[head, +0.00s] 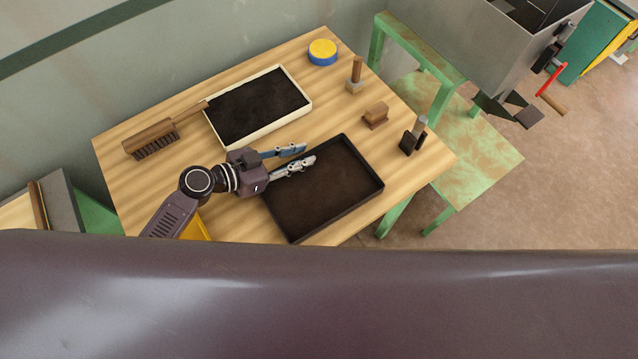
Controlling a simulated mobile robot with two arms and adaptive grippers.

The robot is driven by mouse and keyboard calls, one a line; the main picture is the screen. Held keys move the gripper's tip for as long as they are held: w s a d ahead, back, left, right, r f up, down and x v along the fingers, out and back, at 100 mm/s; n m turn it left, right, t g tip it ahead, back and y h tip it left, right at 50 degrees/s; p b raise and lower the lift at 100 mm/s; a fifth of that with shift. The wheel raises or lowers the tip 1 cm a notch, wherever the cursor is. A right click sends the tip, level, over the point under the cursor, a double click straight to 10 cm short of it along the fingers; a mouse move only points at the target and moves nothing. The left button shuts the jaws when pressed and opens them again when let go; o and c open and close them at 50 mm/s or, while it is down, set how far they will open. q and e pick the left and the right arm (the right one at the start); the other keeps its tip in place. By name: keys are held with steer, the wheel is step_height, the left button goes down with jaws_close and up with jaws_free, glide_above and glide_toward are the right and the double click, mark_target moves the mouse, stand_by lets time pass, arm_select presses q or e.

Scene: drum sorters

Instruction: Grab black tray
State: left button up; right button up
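The black tray (335,205) lies flat on the wooden table, near its front right edge. It is shallow and rectangular, with a thin raised rim and a dark brown inside. My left gripper (308,156) reaches in from the left over the tray's far left corner. Its two fingers are spread with a gap between them, and nothing shows between them. I cannot tell whether the fingers touch the rim. My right gripper is not in the picture.
A cream tray (307,100) of dark material lies behind. A brush (150,138) is at left. A yellow-blue tin (322,52) and several small wood-handled tools, including a dark one (412,137), stand right. A green stand (470,150) holds a grey metal hopper (450,40).

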arm_select(q)
jaws_close()
stand_by(0.5)
